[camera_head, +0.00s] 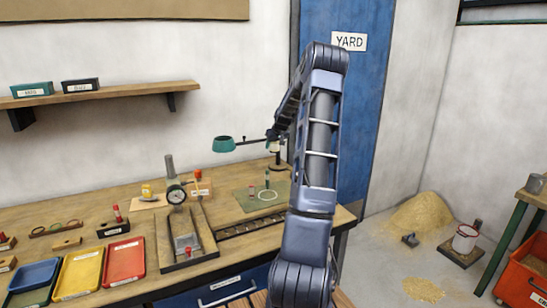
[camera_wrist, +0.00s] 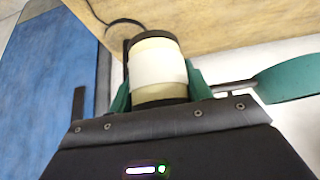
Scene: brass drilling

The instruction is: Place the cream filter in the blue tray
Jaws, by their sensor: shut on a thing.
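The cream filter (camera_wrist: 158,72) is a pale cylinder with a white band and dark ends. In the wrist view it sits between the green fingers of my gripper (camera_wrist: 158,88), which is shut on it. In the head view my gripper (camera_head: 272,136) is small and partly hidden by my arm, above the back of the bench near the green lamp. The filter is hard to make out there.
A yellow tray (camera_head: 79,271) and a red tray (camera_head: 124,260) stand right of the blue one. A dial gauge stand (camera_head: 175,194) rises mid-bench. The green lamp (camera_head: 223,144) is close beside my gripper. A wall shelf (camera_head: 100,93) hangs behind.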

